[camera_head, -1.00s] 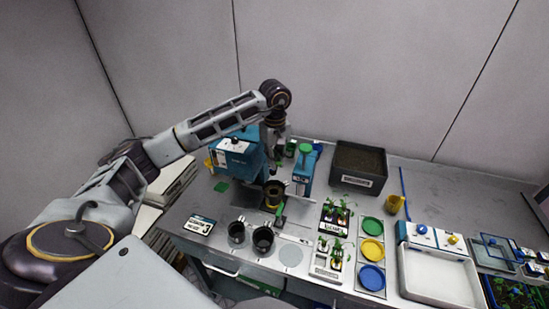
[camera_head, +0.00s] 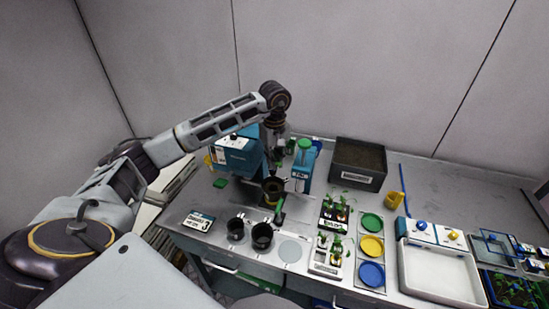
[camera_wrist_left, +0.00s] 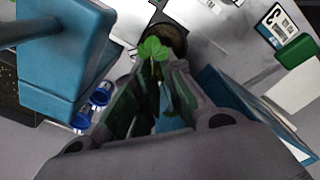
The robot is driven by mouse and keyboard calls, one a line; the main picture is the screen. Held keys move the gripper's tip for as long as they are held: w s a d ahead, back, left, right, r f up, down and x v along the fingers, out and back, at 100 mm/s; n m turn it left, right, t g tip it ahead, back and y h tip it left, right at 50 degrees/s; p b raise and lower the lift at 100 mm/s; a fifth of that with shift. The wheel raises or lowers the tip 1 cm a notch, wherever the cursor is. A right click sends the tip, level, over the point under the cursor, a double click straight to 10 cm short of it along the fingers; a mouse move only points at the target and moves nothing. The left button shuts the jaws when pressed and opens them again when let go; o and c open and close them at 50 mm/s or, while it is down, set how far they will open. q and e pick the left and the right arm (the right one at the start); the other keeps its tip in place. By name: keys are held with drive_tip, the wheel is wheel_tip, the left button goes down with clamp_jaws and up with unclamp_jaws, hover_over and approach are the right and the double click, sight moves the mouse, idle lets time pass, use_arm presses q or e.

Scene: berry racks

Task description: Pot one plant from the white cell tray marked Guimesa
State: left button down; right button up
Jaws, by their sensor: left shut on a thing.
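My left gripper (camera_head: 277,160) is shut on a small seedling (camera_wrist_left: 153,48), whose green leaves poke out past the fingertips in the left wrist view. It points down between the blue machine and the blue dispenser, above a black pot (camera_head: 272,187). That pot also shows just beyond the fingertips in the left wrist view (camera_wrist_left: 168,37). A white cell tray (camera_head: 326,269) with seedlings stands at the front; its label is too small to read. A darker cell tray (camera_head: 334,224) with seedlings stands behind it. My right gripper is not in view.
Two empty-looking black pots (camera_head: 262,237) stand at the front left beside a grey disc (camera_head: 290,251). The blue machine (camera_head: 238,155) and blue dispenser (camera_head: 304,168) flank the gripper closely. A dark soil bin (camera_head: 358,165), coloured dishes (camera_head: 371,247) and a white basin (camera_head: 440,274) lie rightward.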

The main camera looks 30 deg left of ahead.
sight(274, 173)
use_arm(q)
drive_tip(key=shift+f+b, duration=0.65)
drive_tip(key=shift+f, duration=0.85)
drive_tip(key=shift+f+b, duration=0.8)
drive_tip(key=shift+f, duration=0.2)
drive_tip(key=shift+f+b, duration=0.6)
drive_tip(key=shift+f, duration=0.2)
drive_tip(key=shift+f+b, duration=0.35)
drive_tip(key=shift+f, duration=0.35)
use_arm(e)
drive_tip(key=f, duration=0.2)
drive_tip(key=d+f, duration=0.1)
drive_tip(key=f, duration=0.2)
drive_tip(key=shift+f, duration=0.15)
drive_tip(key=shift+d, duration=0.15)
use_arm(q)
drive_tip(key=c, duration=1.8)
unclamp_jaws()
drive_tip(key=shift+o, duration=0.2)
